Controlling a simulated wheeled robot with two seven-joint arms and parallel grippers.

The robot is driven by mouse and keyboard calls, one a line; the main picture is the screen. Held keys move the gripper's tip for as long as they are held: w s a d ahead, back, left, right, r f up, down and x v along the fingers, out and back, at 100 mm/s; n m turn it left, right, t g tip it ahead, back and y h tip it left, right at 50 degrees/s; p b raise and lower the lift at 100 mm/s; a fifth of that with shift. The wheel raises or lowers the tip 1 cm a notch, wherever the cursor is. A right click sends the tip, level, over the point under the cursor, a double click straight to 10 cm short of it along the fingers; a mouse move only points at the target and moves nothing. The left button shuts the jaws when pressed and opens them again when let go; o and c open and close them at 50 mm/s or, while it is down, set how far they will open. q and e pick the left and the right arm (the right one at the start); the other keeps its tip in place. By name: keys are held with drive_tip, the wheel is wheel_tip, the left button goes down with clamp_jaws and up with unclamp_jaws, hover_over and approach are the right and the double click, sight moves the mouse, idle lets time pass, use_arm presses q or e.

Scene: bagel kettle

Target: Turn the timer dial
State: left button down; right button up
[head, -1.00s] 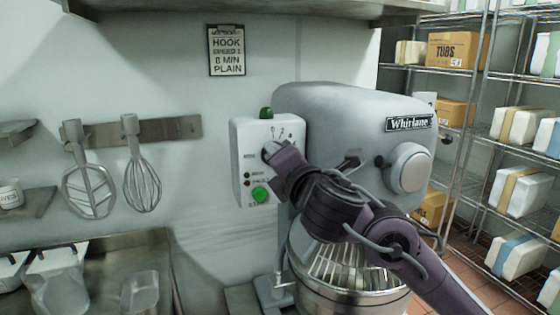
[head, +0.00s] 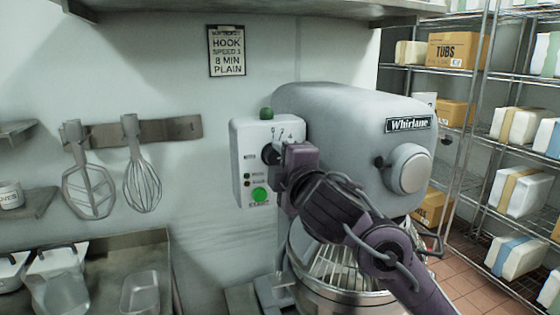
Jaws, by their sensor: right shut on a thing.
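The white control box (head: 243,175) is on the left side of the grey mixer (head: 340,108). It carries a dark dial (head: 268,154) on its front, with small marks above it, and a green button (head: 259,194) below. My right gripper (head: 276,155) is at the dial and shut on it; its fingers and wrist hide much of the dial, so its pointer position cannot be read. My left gripper is not in view.
A sign (head: 227,51) on the wall reads hook, speed 1, 8 min, plain. A whisk (head: 142,180) and a flat beater (head: 88,185) hang on the left. The mixer bowl (head: 350,292) is below my right arm. Wire shelves (head: 476,90) stand at the right.

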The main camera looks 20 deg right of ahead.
idle(0.4)
drive_tip(key=o, duration=1)
drive_tip(key=s, duration=0.7)
drive_tip(key=shift+s+d+p, duration=0.15)
drive_tip(key=shift+s+p, duration=0.25)
drive_tip(key=shift+p, duration=0.05)
